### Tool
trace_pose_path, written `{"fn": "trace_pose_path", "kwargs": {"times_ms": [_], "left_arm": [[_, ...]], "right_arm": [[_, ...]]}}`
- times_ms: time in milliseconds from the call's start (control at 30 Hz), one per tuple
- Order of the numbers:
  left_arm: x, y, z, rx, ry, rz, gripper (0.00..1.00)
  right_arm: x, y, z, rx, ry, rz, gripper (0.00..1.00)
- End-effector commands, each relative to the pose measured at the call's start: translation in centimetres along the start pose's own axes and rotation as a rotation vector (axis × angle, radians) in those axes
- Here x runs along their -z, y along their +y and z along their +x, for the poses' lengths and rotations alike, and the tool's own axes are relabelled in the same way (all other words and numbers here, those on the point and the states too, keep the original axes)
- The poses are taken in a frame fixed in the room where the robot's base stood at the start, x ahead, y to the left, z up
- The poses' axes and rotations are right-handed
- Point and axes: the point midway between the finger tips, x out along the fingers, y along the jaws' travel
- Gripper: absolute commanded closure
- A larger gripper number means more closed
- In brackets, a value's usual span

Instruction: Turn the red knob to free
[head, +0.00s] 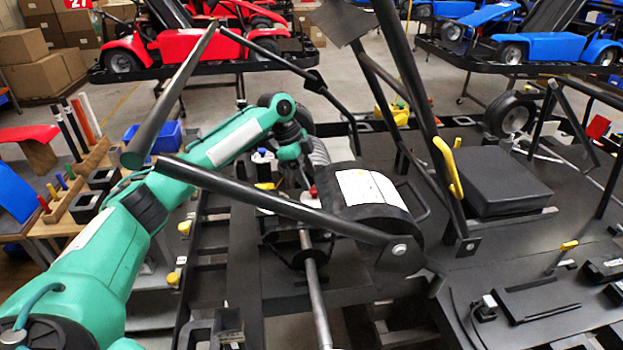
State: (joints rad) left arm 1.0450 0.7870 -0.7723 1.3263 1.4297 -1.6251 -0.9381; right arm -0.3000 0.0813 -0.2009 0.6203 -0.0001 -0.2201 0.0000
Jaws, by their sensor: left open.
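A small red knob (312,191) shows near the middle of the head view, beside a black rounded housing with a white label (371,190). A black bar crosses just below the knob, and the knob's base is hard to make out. My green left arm comes in from the left and bends down at its wrist. My left gripper (303,174) is open, close to the knob and just above and left of it. It is small and partly hidden, so I cannot tell whether it touches the knob. My right gripper is not in view.
Dark frame tubes (270,203) cross in front of the housing. A yellow handle (448,167) sits on an upright tube to the right. A black padded block (498,180) lies further right. A wooden rack (75,190) stands left. Red and blue karts stand behind.

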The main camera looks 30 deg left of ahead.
Motion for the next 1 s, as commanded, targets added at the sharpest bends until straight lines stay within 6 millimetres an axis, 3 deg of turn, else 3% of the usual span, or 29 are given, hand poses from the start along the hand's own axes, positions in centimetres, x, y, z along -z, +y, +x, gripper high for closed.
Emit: {"fn": "trace_pose_path", "kwargs": {"times_ms": [233, 567, 800, 1000], "left_arm": [[0.1, 0.0, 2.8, 0.000, 0.000, 0.001, 0.49], [0.0, 0.0, 3.3, 0.001, 0.000, 0.000, 0.49], [0.0, 0.0, 3.2, 0.001, 0.001, 0.000, 0.93], [0.0, 0.0, 3.2, -0.001, 0.001, 0.006, 0.94]], "right_arm": [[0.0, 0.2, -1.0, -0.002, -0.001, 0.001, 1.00], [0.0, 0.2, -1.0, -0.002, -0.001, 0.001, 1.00], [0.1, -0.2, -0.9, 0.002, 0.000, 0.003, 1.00], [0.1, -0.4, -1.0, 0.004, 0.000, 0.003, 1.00]]}}
